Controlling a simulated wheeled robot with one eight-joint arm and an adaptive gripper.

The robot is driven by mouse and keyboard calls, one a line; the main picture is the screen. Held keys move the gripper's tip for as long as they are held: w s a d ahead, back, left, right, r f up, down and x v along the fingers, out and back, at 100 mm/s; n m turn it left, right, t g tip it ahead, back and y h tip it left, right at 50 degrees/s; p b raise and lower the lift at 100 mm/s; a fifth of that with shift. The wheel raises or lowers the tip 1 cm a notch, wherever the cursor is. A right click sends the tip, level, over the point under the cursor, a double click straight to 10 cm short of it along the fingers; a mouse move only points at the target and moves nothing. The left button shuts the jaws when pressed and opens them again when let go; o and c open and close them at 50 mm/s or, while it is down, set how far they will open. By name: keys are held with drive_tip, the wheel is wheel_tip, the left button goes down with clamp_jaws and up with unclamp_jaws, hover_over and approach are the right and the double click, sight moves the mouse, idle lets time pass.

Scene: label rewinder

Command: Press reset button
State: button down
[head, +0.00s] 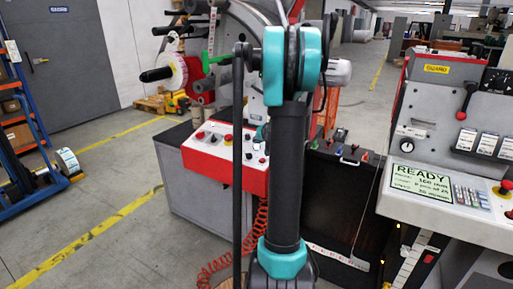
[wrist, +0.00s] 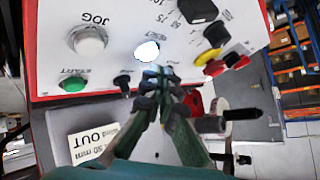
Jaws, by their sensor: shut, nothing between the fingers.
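The white control panel (wrist: 115,55) with a red edge shows close up in the wrist view, and partly behind my arm in the head view (head: 208,147). A bright white round button (wrist: 147,50), which appears to be the reset button, sits near its middle; the small lettering around it is hard to read. My gripper (wrist: 158,74) is shut and empty. Its fingertips are just below and right of the white button in the wrist view; contact cannot be told. In the head view my arm hides the gripper.
A larger white JOG button (wrist: 88,41), a green START button (wrist: 74,84), a black switch (wrist: 123,82), black knobs (wrist: 198,10) and a red-and-yellow emergency stop (wrist: 208,58) are nearby. A second console (head: 440,130) reading READY stands at right.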

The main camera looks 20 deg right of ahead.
sight(255, 152)
drive_tip(key=shift+f, duration=0.2)
idle(0.5)
drive_tip(key=shift+d+f, duration=0.1)
drive_tip(key=shift+f, duration=0.1)
drive_tip(key=shift+w+d+f, duration=0.1)
drive_tip(key=shift+f, duration=0.3)
idle(0.7)
idle(0.3)
drive_tip(key=shift+a+r, duration=0.2)
drive_tip(key=shift+r, duration=0.6)
drive_tip(key=shift+s+a+r, duration=0.2)
drive_tip(key=shift+r, duration=0.6)
drive_tip(key=shift+s+a+r, duration=0.15)
drive_tip(key=shift+r, duration=0.65)
drive_tip(key=shift+s+a+r, duration=0.2)
drive_tip(key=shift+r, duration=0.6)
